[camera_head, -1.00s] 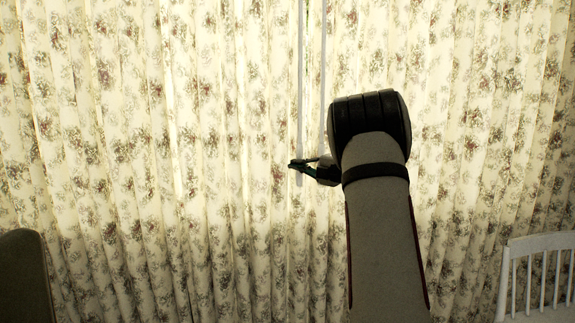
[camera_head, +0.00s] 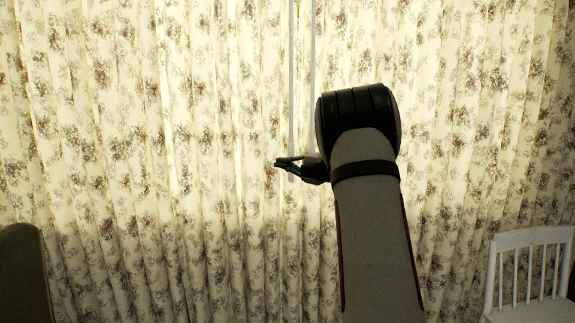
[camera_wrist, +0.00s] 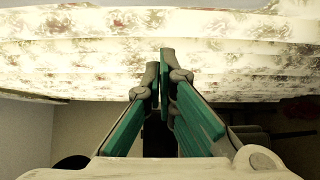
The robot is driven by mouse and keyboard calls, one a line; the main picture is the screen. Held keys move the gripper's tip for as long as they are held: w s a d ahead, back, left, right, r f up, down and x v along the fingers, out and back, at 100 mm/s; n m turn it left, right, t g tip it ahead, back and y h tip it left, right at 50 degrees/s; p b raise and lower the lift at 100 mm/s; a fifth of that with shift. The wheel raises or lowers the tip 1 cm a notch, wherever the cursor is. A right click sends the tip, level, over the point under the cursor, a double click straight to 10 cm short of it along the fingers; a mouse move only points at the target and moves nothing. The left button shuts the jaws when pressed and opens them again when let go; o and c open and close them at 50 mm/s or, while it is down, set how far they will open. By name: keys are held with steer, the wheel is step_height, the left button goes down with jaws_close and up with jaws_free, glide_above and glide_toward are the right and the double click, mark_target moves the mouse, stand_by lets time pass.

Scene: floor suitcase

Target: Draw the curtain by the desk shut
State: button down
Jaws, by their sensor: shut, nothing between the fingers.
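The curtain (camera_head: 120,130) is pale cream with a dark red and grey floral print and hangs in vertical folds across the whole head view. Two thin white wands (camera_head: 292,80) hang in front of it near the middle. My gripper (camera_head: 277,164) is shut and empty, pointing left beside the lower end of the left wand. I cannot tell if it touches the wand or the cloth. In the wrist view the green fingers (camera_wrist: 160,75) are together at the tips, with the curtain (camera_wrist: 80,50) filling the upper part. My arm hides part of the curtain right of the wands.
A white slatted chair (camera_head: 530,265) stands at the lower right. A dark rounded chair back or similar object (camera_head: 22,270) stands at the lower left. The space in front of the curtain between them holds only my arm.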

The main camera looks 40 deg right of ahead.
steer(key=s+d, duration=0.1)
steer(key=s, duration=0.7)
steer(key=shift+p, duration=0.35)
steer(key=w+a+r+m+h, duration=0.2)
steer(key=a+r+m+h, duration=0.1)
steer(key=r+m+h, duration=0.45)
steer(key=s+a+f+m+g+h, duration=0.1)
steer(key=s+a+m+g+h, duration=0.1)
steer(key=s+a+m+g, duration=0.3)
steer(key=s+a+f+m+g+y, duration=0.2)
steer(key=s+a+f+m+g, duration=0.3)
steer(key=s+a, duration=0.65)
steer(key=s+a+f+g+y, duration=0.25)
steer(key=s+a+f, duration=0.35)
steer(key=s+a, duration=0.5)
steer(key=s+a+f+m+g+y, duration=0.2)
steer(key=s+a+f+m+g, duration=0.3)
steer(key=s+a, duration=0.65)
step_height(320, 180, up, 17)
steer(key=d+n+t+p, duration=0.2)
steer(key=t+p, duration=0.2)
steer(key=p, duration=1.3)
steer(key=shift+s, duration=0.4)
steer(key=shift+r+n, duration=0.1)
steer(key=shift+n, duration=0.15)
